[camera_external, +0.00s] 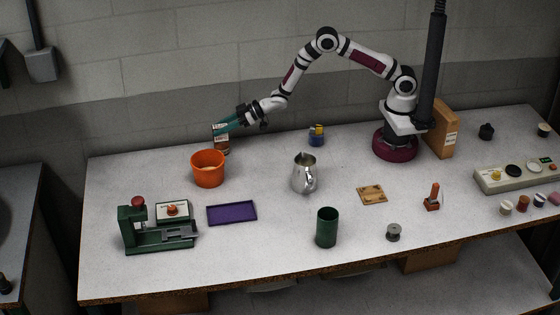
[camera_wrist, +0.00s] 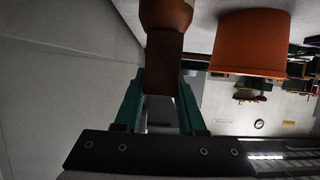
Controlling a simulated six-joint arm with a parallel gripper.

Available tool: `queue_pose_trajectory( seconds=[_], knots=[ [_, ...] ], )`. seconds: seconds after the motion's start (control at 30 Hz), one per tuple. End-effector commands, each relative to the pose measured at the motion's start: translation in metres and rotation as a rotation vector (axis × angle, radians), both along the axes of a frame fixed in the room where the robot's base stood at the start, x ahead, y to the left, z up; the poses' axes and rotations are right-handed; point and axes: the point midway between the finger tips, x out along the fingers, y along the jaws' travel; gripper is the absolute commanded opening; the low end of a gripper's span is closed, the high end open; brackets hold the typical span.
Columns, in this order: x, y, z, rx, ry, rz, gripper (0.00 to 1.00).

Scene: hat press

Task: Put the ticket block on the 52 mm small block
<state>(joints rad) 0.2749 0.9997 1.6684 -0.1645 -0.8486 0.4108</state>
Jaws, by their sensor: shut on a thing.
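My gripper (camera_external: 217,130), with teal fingers, is at the back left of the table, just behind the orange pot. It is shut on a brown block (camera_wrist: 164,55), which sits between both fingers in the wrist view. In the external view this brown piece (camera_external: 222,146) shows a pale patch near its top, and the pot partly hides it. A rounder orange-brown part (camera_wrist: 166,14) lies beyond the block in the wrist view; I cannot tell whether the two are joined. No readable marking shows which things are the ticket block and the 52 mm small block.
The orange pot (camera_external: 208,170) stands close in front of my gripper. A purple tray (camera_external: 232,213), green press (camera_external: 150,240), metal pitcher (camera_external: 303,175), green cup (camera_external: 326,228) and wooden plate (camera_external: 372,195) stand apart.

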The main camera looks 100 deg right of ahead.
Motion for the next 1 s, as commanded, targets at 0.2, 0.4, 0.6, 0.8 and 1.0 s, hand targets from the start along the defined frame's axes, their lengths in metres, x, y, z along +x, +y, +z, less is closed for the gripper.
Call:
queue_pose_trajectory(
  seconds=[0.2,0.4,0.6,0.8,1.0],
  knots=[
    [0.000,0.000,-0.002,0.000,0.000,0.000,0.50],
    [0.000,0.000,-0.002,0.000,0.001,0.000,0.69],
    [0.000,0.000,0.000,0.000,0.000,0.000,0.69],
    [-0.030,-0.001,0.014,0.000,0.001,-0.002,0.69],
    [-0.077,-0.001,0.033,0.000,0.000,-0.002,0.69]
  ],
)
